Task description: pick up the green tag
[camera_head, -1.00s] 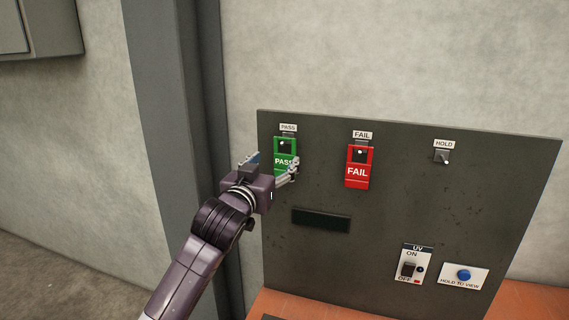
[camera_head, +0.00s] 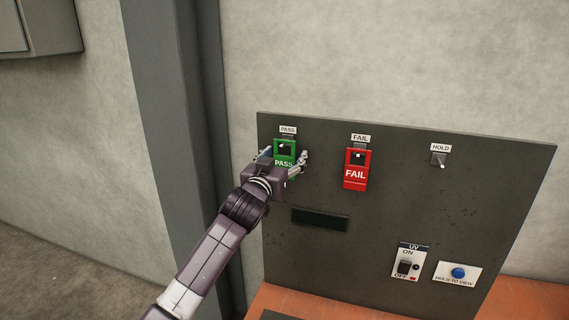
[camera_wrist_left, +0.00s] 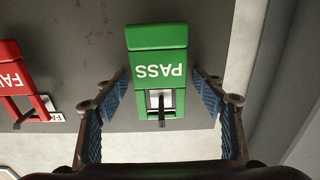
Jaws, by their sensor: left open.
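The green tag (camera_head: 285,149), lettered PASS, hangs on a peg under the PASS label at the upper left of the dark panel. My left gripper (camera_head: 283,157) is open at the tag, with one finger on each side of it in the head view. In the left wrist view the green tag (camera_wrist_left: 158,66) appears upside down, between the two blue-padded fingers (camera_wrist_left: 160,108). Gaps show between the tag and both fingers. The gripper hides the tag's lower part in the head view. My right gripper is not in view.
A red FAIL tag (camera_head: 357,170) hangs to the right of the green one. An empty HOLD peg (camera_head: 438,160) is farther right. A dark slot (camera_head: 320,219), a UV switch (camera_head: 409,262) and a blue button (camera_head: 458,273) are lower on the panel (camera_head: 390,225).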

